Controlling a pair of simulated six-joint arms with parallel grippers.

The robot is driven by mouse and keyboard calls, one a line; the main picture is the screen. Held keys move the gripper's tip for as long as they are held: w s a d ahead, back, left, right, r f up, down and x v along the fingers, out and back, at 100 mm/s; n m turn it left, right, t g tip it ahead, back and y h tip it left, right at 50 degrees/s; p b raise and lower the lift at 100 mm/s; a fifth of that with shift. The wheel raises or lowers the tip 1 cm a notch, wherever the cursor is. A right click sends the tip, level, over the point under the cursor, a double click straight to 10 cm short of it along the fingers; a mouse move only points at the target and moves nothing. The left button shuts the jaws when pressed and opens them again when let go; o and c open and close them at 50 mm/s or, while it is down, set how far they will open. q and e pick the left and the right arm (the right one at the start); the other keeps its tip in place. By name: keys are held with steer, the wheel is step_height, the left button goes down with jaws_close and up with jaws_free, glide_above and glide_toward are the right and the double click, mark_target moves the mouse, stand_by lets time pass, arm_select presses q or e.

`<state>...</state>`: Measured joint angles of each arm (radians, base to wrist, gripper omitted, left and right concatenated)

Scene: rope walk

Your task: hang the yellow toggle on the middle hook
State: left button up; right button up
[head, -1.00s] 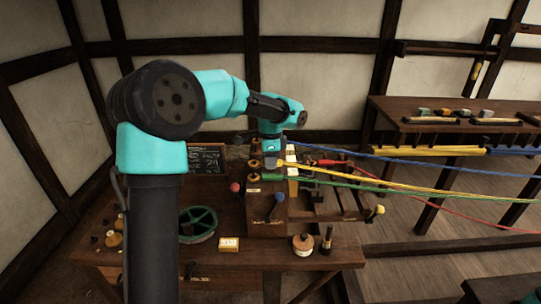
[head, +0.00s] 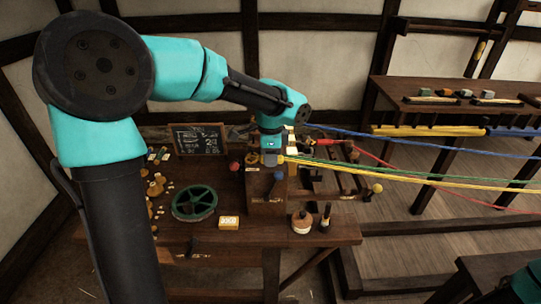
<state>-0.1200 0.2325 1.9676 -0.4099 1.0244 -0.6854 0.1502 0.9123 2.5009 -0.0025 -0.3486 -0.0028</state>
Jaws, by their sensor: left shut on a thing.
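My left gripper (head: 271,162) points down over the wooden block (head: 267,208) on the bench. It is shut on the yellow toggle (head: 282,160), which shows only as a small patch at the fingertips. The yellow rope (head: 400,180) runs from there to the right. The gripper and wrist cover the hooks, so I cannot tell the middle hook or whether the toggle touches it. My right gripper is out of view.
Blue (head: 400,142), green (head: 420,174) and red (head: 400,171) ropes stretch to the right beside the yellow one. A chalkboard (head: 197,139) leans at the back.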

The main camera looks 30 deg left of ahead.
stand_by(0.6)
arm_select(q)
steer(key=w+d+f, duration=0.2)
steer(key=w+d, duration=0.1)
steer(key=w, duration=0.6)
steer(key=w+d+f+t, duration=0.1)
steer(key=w+d, duration=0.2)
steer(key=w, duration=0.6)
steer(key=w+d+f, duration=0.2)
steer(key=w+d, duration=0.1)
steer(key=w, duration=0.7)
steer(key=shift+f+m+t+y, duration=0.3)
steer(key=shift+m+t+y, duration=0.1)
steer(key=shift+f, duration=0.3)
steer(key=shift+f, duration=2.95)
steer(key=shift+f, duration=0.25)
steer(key=o, duration=0.9)
